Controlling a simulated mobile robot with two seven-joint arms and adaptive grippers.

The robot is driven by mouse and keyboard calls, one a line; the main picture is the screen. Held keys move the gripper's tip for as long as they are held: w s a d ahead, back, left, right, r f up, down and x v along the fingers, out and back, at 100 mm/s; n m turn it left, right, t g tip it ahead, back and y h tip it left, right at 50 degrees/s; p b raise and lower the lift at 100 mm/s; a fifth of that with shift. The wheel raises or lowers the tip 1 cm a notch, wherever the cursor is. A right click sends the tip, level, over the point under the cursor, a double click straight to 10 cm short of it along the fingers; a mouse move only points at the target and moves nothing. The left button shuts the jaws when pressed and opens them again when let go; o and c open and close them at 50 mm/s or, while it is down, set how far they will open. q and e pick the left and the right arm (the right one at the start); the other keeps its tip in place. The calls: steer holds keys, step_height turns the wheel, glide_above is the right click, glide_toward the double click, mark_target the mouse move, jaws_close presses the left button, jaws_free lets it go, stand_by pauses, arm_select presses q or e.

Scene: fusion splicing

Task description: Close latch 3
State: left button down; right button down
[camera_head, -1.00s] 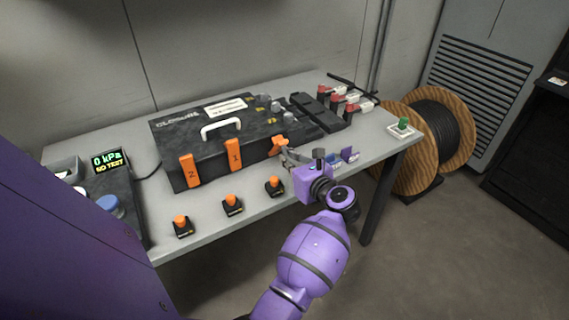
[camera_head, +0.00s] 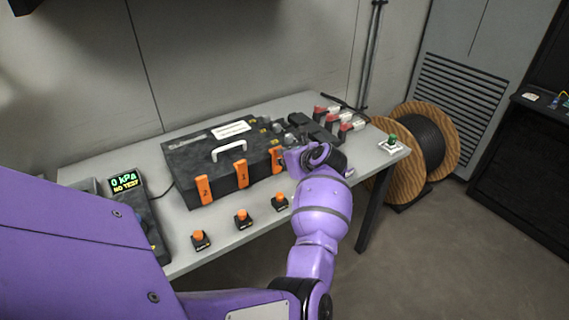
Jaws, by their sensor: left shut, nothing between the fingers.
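The black closure case (camera_head: 190,157) lies on the grey table with a white handle (camera_head: 228,149) on its lid. Orange latch 2 (camera_head: 204,190) and latch 1 (camera_head: 242,174) lie flat down its front face. Another orange latch (camera_head: 277,159), at the right end of the front, is partly covered by my left gripper; its number does not show. It looks close to the front face. My left gripper (camera_head: 290,158) is shut and empty right beside this latch, its fingers largely hidden by the wrist. I cannot tell if they touch. My right gripper is out of view.
Several small orange-topped blocks, such as this one (camera_head: 243,219), stand along the front edge. A pressure gauge (camera_head: 126,182) reading 0 kPa is at left. Red-and-white connectors (camera_head: 345,128) and a green button (camera_head: 393,141) are at right. A cable reel (camera_head: 420,150) stands beyond the table.

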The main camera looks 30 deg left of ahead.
arm_select(q)
steer(key=shift+w+a+r, duration=0.15)
steer(key=shift+a, duration=0.15)
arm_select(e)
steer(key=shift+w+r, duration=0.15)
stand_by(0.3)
